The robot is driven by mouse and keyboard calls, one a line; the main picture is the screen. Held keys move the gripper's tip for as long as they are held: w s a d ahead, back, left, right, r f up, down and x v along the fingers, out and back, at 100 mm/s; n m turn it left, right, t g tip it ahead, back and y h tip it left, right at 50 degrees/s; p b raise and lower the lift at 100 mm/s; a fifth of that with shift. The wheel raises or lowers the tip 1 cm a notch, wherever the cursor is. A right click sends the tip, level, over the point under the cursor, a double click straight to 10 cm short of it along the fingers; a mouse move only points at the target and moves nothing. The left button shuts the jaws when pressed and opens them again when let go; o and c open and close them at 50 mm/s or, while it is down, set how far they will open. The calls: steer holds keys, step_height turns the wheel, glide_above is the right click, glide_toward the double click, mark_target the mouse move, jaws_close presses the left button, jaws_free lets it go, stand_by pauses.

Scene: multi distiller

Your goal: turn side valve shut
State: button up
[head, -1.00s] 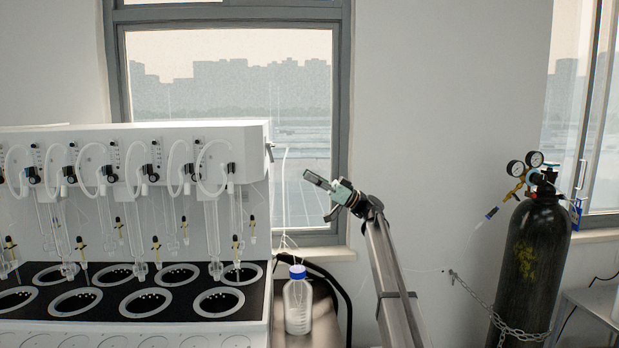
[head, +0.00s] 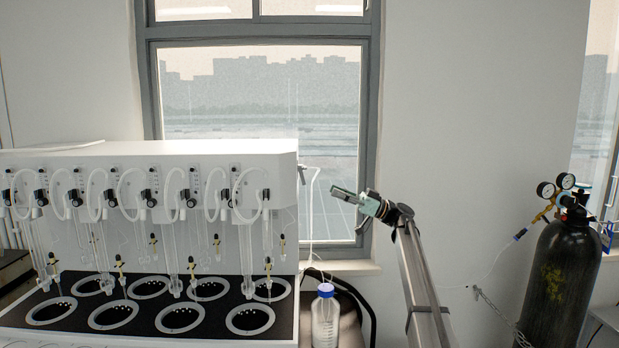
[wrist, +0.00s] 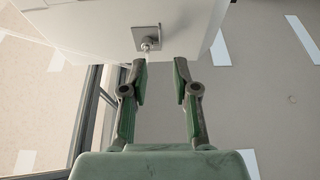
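The side valve (head: 301,173) is a small dark fitting on the right end of the white distiller (head: 228,160) in the head view. In the wrist view the valve (wrist: 148,42) is a small metallic knob on a square grey plate on the white panel. My gripper (head: 334,189) is to the right of the valve and slightly lower in the head view. In the wrist view my gripper (wrist: 160,64) has its two fingers wide apart and nothing between them. The valve lies beyond the fingertips, nearer the left finger, and seems untouched.
A clear bottle with a blue cap (head: 325,316) stands below my gripper, with thin tubing rising beside the distiller's end. A black gas cylinder (head: 560,290) with gauges stands far right. A window (head: 262,120) is behind. Free space lies between arm and cylinder.

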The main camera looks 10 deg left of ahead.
mark_target(302, 176)
steer(key=p+x, duration=0.3)
steer(key=x, duration=0.7)
jaws_close()
